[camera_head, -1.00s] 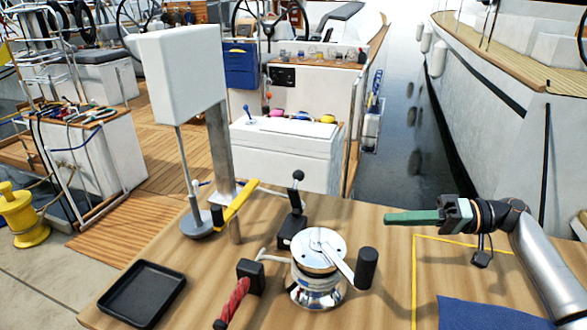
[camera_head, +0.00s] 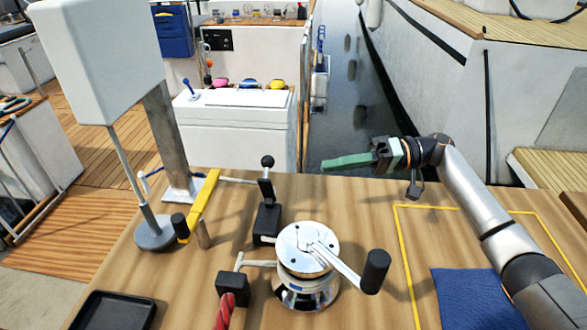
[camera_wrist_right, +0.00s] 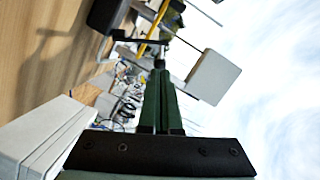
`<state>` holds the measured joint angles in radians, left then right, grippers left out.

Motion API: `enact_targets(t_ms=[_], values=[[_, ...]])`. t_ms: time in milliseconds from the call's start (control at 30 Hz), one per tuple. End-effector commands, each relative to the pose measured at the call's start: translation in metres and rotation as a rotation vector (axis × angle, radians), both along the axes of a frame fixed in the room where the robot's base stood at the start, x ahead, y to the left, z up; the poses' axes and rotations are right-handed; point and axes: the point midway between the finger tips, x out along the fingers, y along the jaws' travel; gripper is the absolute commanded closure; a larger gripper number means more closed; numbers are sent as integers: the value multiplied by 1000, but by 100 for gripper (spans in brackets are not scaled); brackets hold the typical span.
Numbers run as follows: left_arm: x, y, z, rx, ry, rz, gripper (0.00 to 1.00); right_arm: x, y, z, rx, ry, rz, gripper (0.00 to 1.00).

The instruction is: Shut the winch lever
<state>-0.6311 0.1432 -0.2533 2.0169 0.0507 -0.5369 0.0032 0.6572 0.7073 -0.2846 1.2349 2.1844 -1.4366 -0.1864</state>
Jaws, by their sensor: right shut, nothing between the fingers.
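The silver winch (camera_head: 305,262) stands upright on the wooden table. Its metal crank arm reaches right to a black grip (camera_head: 375,271). Behind it is a small black lever (camera_head: 266,188) with a ball top, standing upright on a black block (camera_head: 267,222). Which of these is the winch lever is not marked. My right gripper (camera_head: 326,164) has green fingers, shut and empty. It points left, above the table's far edge, right of the black lever and apart from it. The green fingers also show in the right wrist view (camera_wrist_right: 160,78). My left gripper is out of view.
A yellow bar (camera_head: 205,203) and a metal post with a white box (camera_head: 95,60) stand at the left. A red handle (camera_head: 225,311) and a black tray (camera_head: 115,311) are at the front. A blue cloth (camera_head: 470,299) lies at the right, near a yellow outline.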

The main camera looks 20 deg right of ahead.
Motion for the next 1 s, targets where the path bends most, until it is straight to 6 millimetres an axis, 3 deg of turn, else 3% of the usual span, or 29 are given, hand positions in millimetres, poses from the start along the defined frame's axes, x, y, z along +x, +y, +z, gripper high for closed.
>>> enact_targets(t_ms=[600,1000], values=[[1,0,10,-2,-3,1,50,15,90,-8,1,0,3,100],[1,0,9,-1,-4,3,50,17,97,-10,0,0,2,100]])
